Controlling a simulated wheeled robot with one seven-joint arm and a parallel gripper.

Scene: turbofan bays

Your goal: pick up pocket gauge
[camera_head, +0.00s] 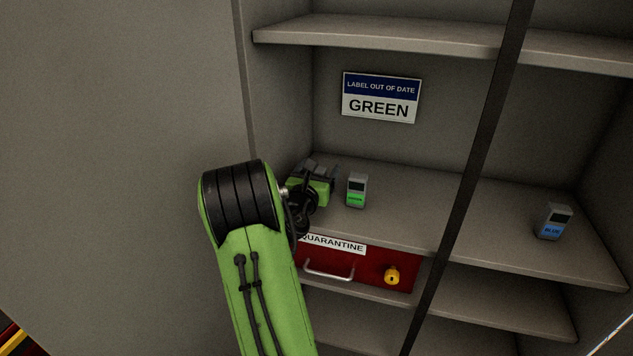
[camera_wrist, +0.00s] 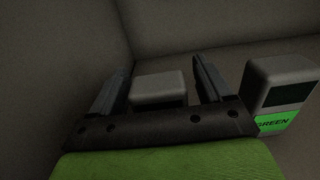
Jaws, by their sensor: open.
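My gripper (camera_head: 321,173) reaches over the middle shelf at its left end, and its jaws are open. In the wrist view, the jaws (camera_wrist: 160,75) stand on either side of a small grey block-shaped device (camera_wrist: 158,87), with a gap visible on both sides. Its label is hidden from me, and my gripper mostly hides it in the head view. A grey gauge with a green label (camera_head: 357,190) stands upright just right of my gripper. It also shows at the right in the wrist view (camera_wrist: 283,80), outside the jaws, its label reading GREEN.
A gauge with a blue label (camera_head: 553,221) stands at the shelf's right end. A sign reading "LABEL OUT OF DATE GREEN" (camera_head: 380,98) is on the back wall. Below is a red QUARANTINE drawer (camera_head: 370,268) with a yellow lock (camera_head: 392,275). A dark post (camera_head: 470,178) crosses the front.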

